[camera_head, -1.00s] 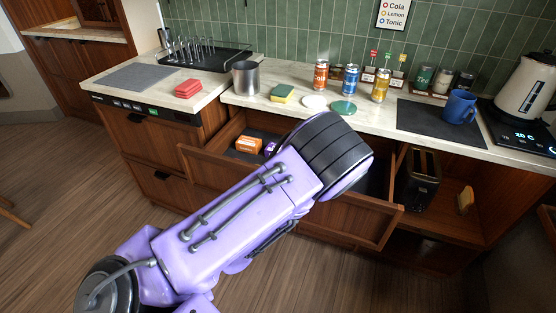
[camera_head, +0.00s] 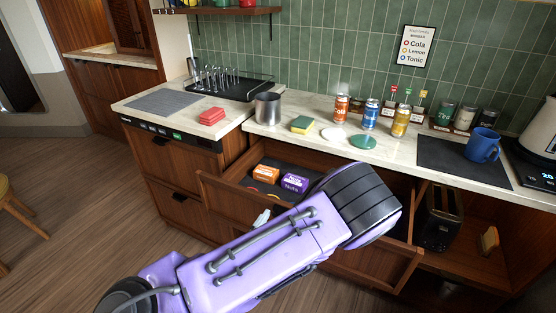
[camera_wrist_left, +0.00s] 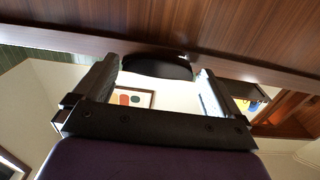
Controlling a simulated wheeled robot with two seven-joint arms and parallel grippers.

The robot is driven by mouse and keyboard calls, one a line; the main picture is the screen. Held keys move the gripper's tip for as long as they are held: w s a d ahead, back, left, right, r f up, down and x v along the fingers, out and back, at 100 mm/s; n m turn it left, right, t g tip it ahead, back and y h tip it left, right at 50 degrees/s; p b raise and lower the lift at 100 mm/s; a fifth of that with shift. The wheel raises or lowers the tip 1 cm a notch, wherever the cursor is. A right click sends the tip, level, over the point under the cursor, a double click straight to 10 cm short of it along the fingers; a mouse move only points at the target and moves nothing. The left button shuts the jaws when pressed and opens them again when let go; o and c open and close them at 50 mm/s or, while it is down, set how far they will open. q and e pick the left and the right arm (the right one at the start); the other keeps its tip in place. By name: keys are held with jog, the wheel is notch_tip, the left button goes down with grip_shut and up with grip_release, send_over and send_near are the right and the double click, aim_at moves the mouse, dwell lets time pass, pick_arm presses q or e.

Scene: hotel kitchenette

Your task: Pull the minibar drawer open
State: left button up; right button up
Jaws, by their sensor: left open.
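The wooden minibar drawer (camera_head: 228,204) below the counter stands open, and its dark inside shows. My right gripper is not in view.
The counter (camera_head: 228,137) above holds a metal pot (camera_head: 267,108), a sponge (camera_head: 303,124), several cans and a blue mug (camera_head: 483,145). A toaster (camera_head: 438,218) stands in the open shelf right of the drawer. The floor (camera_head: 90,235) at left is mostly clear, with a stool at the edge.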

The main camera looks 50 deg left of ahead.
pick_arm(q)
jog(key=p+v, duration=0.3)
jog(key=v, duration=0.3)
jog(key=shift+s, duration=0.35)
jog(key=b+x, duration=0.5)
jog(key=x, duration=0.4)
jog(key=shift+d, duration=0.1)
